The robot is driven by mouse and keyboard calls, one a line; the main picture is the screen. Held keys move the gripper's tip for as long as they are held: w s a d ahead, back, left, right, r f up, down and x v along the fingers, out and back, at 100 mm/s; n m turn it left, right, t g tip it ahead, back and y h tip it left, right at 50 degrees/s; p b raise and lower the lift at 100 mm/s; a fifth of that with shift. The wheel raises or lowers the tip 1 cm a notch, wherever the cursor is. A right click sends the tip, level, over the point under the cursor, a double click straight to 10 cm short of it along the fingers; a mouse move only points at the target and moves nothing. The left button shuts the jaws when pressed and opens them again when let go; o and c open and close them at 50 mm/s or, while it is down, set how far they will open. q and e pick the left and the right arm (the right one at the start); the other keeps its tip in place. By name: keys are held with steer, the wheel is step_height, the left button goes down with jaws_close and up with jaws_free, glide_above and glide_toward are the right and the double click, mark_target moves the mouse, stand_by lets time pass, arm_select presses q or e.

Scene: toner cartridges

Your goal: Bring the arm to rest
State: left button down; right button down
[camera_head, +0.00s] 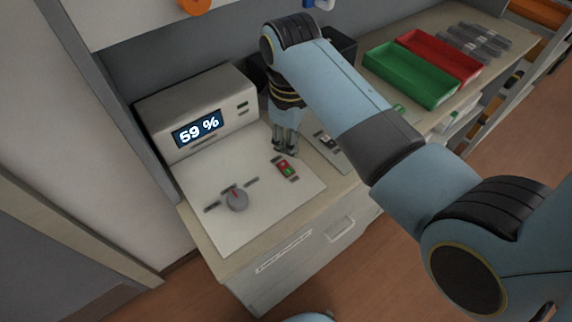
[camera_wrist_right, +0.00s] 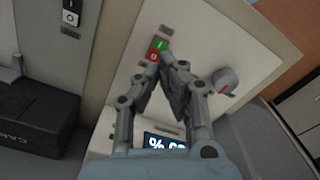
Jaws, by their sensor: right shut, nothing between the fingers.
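My right arm reaches in from the right in the head view. Its right gripper (camera_head: 285,150) points down over the worktop, just behind the red and green switch (camera_head: 285,168). The gripper is shut and empty. In the right wrist view the closed fingertips (camera_wrist_right: 170,62) lie close to the switch (camera_wrist_right: 157,48); I cannot tell whether they touch it. My left gripper is not in view.
A grey device with a display reading 59 % (camera_head: 198,128) stands behind the white panel. A round knob (camera_head: 237,200) sits on the panel. Green (camera_head: 410,75) and red (camera_head: 440,55) trays stand farther right. A black box (camera_wrist_right: 38,120) shows in the wrist view.

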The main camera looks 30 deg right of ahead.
stand_by(0.4)
steer(key=shift+s+d, duration=0.15)
steer(key=shift+s, duration=0.15)
steer(key=s+d+r+m+t+h, duration=0.1)
steer(key=s+d+r+m+t, duration=0.15)
steer(key=s+r, duration=0.5)
steer(key=s+d+r+m+t, duration=0.1)
steer(key=s+d+r+m, duration=0.3)
steer(key=s, duration=0.7)
step_height(320, 180, down, 38)
steer(key=d+g+b, duration=0.1)
steer(key=d+b, duration=0.1)
steer(key=b, duration=1.1)
steer(key=s+f+b, duration=0.3)
steer(key=s+f, duration=0.3)
steer(key=f, duration=0.3)
steer(key=s+d+f+g+b, duration=0.1)
steer(key=s+f+b, duration=0.3)
steer(key=s+f, duration=0.3)
steer(key=s+f+b, duration=0.4)
steer(key=s+f, duration=0.3)
steer(key=f, duration=0.6)
steer(key=shift+s+d+f+m, duration=0.15)
steer(key=shift+s+m, duration=0.05)
steer(key=shift+m, duration=0.15)
